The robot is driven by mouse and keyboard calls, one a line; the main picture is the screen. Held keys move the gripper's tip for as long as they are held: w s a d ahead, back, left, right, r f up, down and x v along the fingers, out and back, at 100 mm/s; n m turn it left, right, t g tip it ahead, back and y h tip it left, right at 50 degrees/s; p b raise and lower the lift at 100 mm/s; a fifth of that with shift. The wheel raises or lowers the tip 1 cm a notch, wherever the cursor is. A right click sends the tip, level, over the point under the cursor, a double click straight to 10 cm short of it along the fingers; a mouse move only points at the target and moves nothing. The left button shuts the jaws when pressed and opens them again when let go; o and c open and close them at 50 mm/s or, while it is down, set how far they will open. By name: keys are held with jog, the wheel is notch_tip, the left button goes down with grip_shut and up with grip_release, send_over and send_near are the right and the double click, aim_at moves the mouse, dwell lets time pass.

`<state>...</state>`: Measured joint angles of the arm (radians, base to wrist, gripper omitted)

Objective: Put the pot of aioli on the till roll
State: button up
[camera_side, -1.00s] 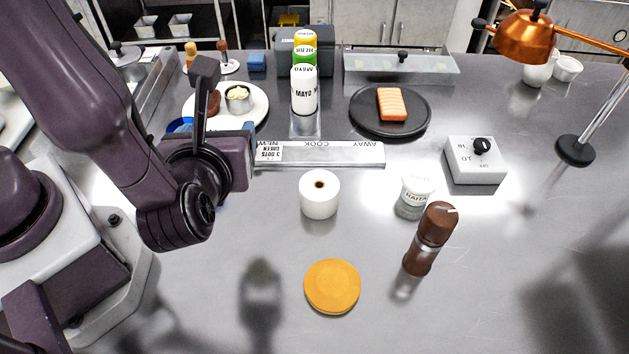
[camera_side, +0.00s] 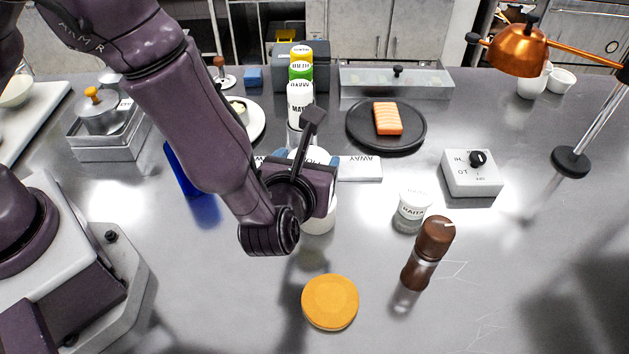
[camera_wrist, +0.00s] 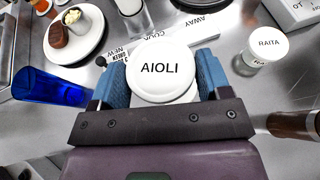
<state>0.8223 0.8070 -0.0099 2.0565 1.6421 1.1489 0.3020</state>
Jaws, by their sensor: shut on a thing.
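The pot of aioli (camera_wrist: 160,68), with a white lid lettered AIOLI, is between the blue fingers of my gripper (camera_wrist: 161,80) in the wrist view. My gripper (camera_side: 318,185) is shut on it. In the side view the gripper hides most of the pot. The white till roll (camera_side: 321,219) stands upright on the steel counter, directly below the gripper and partly hidden by it. A white curved edge shows under the lid in the wrist view. I cannot tell whether the pot touches the roll.
A raita pot (camera_side: 413,205) and a brown pepper mill (camera_side: 428,252) stand to the right. An orange disc (camera_side: 330,302) lies in front. Behind are a label strip (camera_side: 360,168), sauce bottles (camera_side: 300,100) and a black plate (camera_side: 415,136) with salmon. A blue glass (camera_wrist: 45,88) stands left.

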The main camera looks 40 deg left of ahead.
jog(key=shift+w+d+f, duration=0.15)
jog(key=shift+w+f, duration=0.3)
jog(key=shift+f, duration=0.1)
jog(key=shift+w+d+f, duration=0.1)
jog(key=shift+f, duration=1.55)
jog(key=shift+f, duration=0.2)
jog(key=o, duration=1)
jog(key=shift+c, duration=0.2)
jog(key=shift+r, duration=0.15)
